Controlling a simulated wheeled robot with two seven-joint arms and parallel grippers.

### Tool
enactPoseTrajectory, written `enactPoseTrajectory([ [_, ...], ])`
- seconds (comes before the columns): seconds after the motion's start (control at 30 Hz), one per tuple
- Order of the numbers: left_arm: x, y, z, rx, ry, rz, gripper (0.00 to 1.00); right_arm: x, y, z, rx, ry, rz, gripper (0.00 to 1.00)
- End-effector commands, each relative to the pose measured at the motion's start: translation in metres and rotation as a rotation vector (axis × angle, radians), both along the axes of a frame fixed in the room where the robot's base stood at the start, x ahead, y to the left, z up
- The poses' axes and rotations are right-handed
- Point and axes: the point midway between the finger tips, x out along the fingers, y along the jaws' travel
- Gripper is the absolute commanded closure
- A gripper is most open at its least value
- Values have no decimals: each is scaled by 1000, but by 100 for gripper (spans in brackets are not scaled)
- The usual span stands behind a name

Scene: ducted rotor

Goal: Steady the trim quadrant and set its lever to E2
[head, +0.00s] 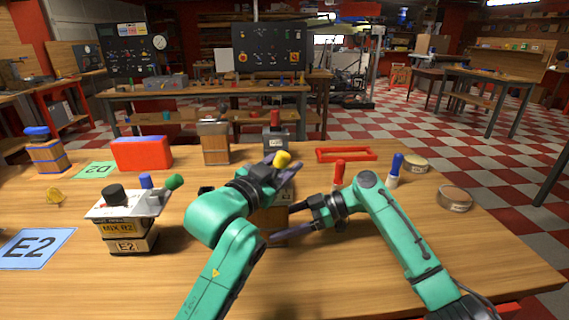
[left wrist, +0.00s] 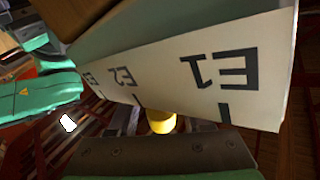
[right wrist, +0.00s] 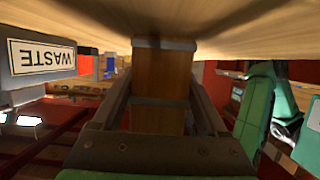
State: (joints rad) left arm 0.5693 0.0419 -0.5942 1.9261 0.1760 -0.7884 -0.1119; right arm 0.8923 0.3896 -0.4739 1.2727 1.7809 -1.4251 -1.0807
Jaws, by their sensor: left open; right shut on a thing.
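The trim quadrant has a wooden body (head: 277,222), largely hidden behind my arms in the head view. Its pale scale (left wrist: 190,80) shows upside down in the left wrist view, with E1, E2 and a partly cut-off label. The lever's yellow knob (head: 283,158) also shows in the left wrist view (left wrist: 161,121), between the E1 and E2 ticks and nearer E2. My left gripper (head: 286,166) is open, with its fingers on either side of the knob. My right gripper (head: 290,219) is shut on the wooden body (right wrist: 160,88), low near the table.
A box marked MIX R2 and E2 (head: 127,238) with a green-tipped lever stands left. A red block (head: 141,153), a red frame (head: 346,155), a red-topped item (head: 338,173) and a blue-topped item (head: 395,170) stand around.

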Motion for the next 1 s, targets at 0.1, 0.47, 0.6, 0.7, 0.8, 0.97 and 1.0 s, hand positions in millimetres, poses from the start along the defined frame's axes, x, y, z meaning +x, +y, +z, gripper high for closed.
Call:
enactPoseTrajectory([
  [0.1,0,0,0,0,0,0,74,0,0,0,0,0,-1,73],
  [0.47,0,1,0,0,1,1,100,0,0,0,0,0,-1,73],
  [0.6,0,1,0,0,1,1,100,0,0,0,0,1,-1,73],
  [0.7,0,1,-1,0,1,1,100,0,0,0,0,1,-1,73],
  [0.8,0,1,-1,1,1,2,100,0,0,0,0,1,-1,73],
  [0.97,0,1,-1,1,1,2,100,0,0,0,0,1,-1,73],
  [1.0,0,1,-1,1,1,3,100,0,-1,0,0,1,-1,73],
])
